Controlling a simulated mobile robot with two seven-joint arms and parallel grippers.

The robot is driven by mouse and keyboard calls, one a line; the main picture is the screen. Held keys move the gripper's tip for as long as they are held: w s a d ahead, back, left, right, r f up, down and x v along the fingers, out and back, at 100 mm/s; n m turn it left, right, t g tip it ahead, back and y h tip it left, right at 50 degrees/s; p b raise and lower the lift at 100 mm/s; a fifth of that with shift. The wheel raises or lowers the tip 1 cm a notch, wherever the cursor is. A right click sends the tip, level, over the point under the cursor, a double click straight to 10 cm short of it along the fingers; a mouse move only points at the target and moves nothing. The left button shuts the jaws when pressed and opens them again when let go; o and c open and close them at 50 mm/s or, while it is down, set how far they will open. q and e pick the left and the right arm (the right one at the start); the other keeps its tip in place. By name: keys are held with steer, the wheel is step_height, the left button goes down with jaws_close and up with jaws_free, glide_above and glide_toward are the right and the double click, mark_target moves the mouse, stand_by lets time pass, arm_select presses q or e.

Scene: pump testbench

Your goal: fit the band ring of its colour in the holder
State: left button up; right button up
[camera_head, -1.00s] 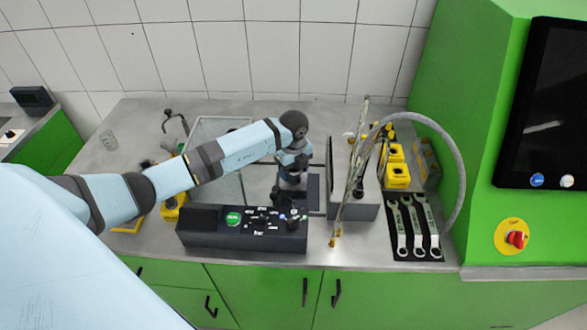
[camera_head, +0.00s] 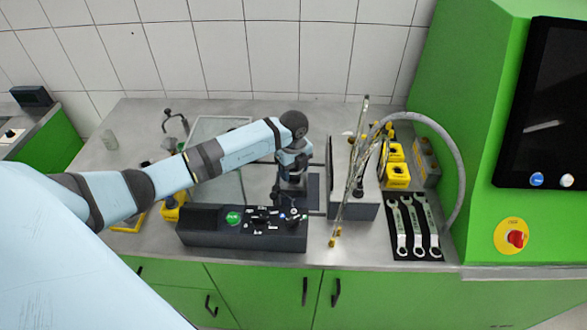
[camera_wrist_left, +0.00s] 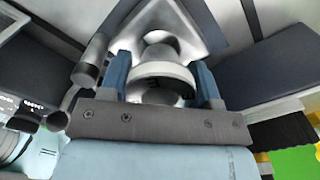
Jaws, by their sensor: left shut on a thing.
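My left gripper (camera_wrist_left: 160,88) shows in the wrist view with a blue finger on each side of a round, pale grey metal piece (camera_wrist_left: 160,72). It is shut on this piece; I cannot tell whether it is the band ring. A pale angular metal part (camera_wrist_left: 145,22) with a rounded opening lies directly beyond the piece. I cannot tell whether the two touch or whether that part is the holder. In the head view my left gripper (camera_head: 287,192) points down behind the control box and is largely hidden by its own wrist. No band colour can be made out. My right gripper is out of view.
A black control box (camera_head: 243,240) with a green button stands at the front. A grey box (camera_head: 352,180) and upright thin rods (camera_head: 352,170) stand right of the gripper. Yellow blocks (camera_head: 397,175) and several wrenches (camera_head: 420,226) lie farther right. The front right counter strip is clear.

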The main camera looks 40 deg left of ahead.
arm_select(q)
steer(key=shift+f, duration=0.2)
steer(key=shift+f+b, duration=0.6)
steer(key=shift+f, duration=0.15)
